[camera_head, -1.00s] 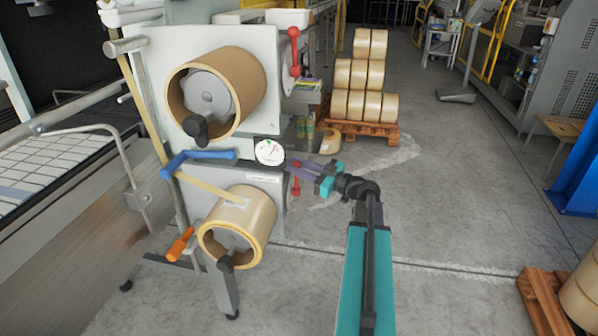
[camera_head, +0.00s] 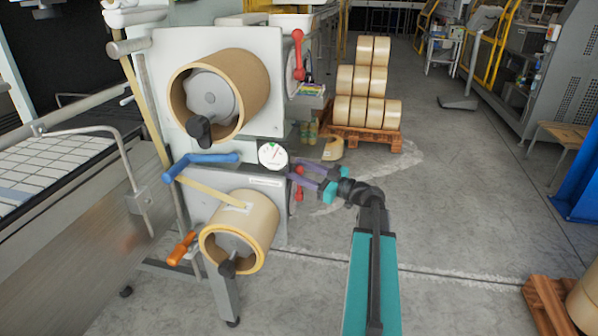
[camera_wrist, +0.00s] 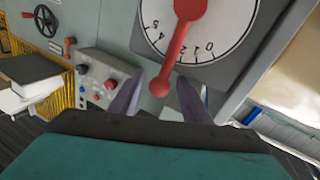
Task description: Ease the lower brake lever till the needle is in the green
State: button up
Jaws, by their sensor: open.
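The lower brake lever (camera_wrist: 172,50) is red with a ball end and hangs down across a white numbered dial (camera_wrist: 218,32) in the wrist view. My gripper (camera_wrist: 160,80) is open. Its two purple fingers stand on either side of the lever's ball end, with visible space at each side. In the head view, my gripper (camera_head: 294,172) is at the right side of the lower unit; part of the red lever (camera_head: 299,192) shows there. The round white gauge (camera_head: 272,156) carries a green mark; its needle is too small to read surely.
A second red lever (camera_head: 297,52) stands above, beside the upper tape roll (camera_head: 240,85). The lower tape roll (camera_head: 258,220) and a blue handle (camera_head: 200,160) are to the left. A control box with knobs (camera_wrist: 100,80) is near the fingers.

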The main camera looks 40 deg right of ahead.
jog(key=b+v, duration=0.3)
jog(key=v, duration=1.1)
